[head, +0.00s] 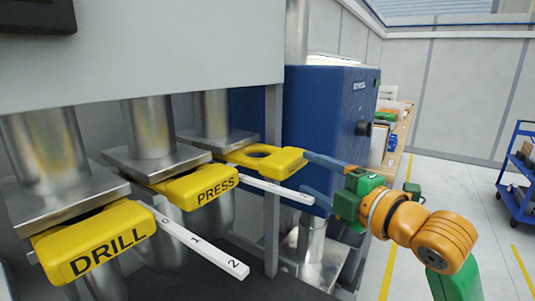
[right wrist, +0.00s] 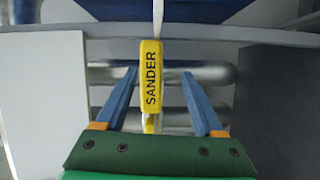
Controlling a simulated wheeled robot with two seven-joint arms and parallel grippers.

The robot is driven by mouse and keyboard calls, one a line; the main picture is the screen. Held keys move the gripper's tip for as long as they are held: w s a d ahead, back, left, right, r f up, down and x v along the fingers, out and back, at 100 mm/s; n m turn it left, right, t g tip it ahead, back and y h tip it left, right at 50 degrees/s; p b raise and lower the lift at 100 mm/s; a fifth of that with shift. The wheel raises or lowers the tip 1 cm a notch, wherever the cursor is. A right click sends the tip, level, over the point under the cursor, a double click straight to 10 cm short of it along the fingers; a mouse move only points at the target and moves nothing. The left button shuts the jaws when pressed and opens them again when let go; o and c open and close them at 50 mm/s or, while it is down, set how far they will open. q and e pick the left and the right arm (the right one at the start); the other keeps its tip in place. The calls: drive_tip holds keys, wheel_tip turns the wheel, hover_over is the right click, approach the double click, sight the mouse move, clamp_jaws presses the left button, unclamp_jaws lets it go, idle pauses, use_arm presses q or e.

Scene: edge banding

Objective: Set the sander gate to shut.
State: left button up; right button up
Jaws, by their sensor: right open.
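The yellow sander gate (head: 288,164) is the farthest of three gates on the metal ducts in the head view. Its plate sticks out from under its duct, and a dark round opening shows in it. In the right wrist view its end, lettered SANDER (right wrist: 152,78), stands upright between my fingers. My right gripper (head: 308,172) is open at the gate's outer end, with blue fingers on either side of it. In the right wrist view the gripper (right wrist: 160,74) has gaps on both sides of the plate. My left gripper is not in view.
The yellow PRESS gate (head: 205,188) and DRILL gate (head: 95,250) are nearer on the left. A white bar numbered 0, 1, 2 (head: 200,243) juts out beside DRILL, another white bar (head: 275,190) beside PRESS. A blue cabinet (head: 325,115) stands behind; a blue cart (head: 518,175) is far right.

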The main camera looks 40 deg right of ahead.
sight(297, 165)
drive_tip(key=shift+w+a+r+n, duration=0.1)
drive_tip(key=shift+a+r+n, duration=0.3)
drive_tip(key=shift+a+n, duration=0.1)
drive_tip(key=w+r+p, duration=0.1)
drive_tip(key=p, duration=0.3)
drive_tip(key=shift+r+t, duration=0.15)
drive_tip(key=shift+t, duration=0.15)
drive_tip(key=shift+w, duration=0.25)
drive_tip(key=w, duration=0.2)
drive_tip(key=w+p, duration=0.1)
drive_tip(key=shift+w+d+f, duration=0.2)
drive_tip(key=shift+d+f, duration=0.05)
drive_tip(key=shift+f, duration=0.15)
drive_tip(key=shift+w+f, duration=0.15)
drive_tip(key=shift+w, duration=0.25)
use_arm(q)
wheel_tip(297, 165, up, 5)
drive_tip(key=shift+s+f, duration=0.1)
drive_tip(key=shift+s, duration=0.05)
use_arm(e)
drive_tip(key=shift+s, duration=0.1)
drive_tip(key=shift+s, duration=0.1)
clamp_jaws()
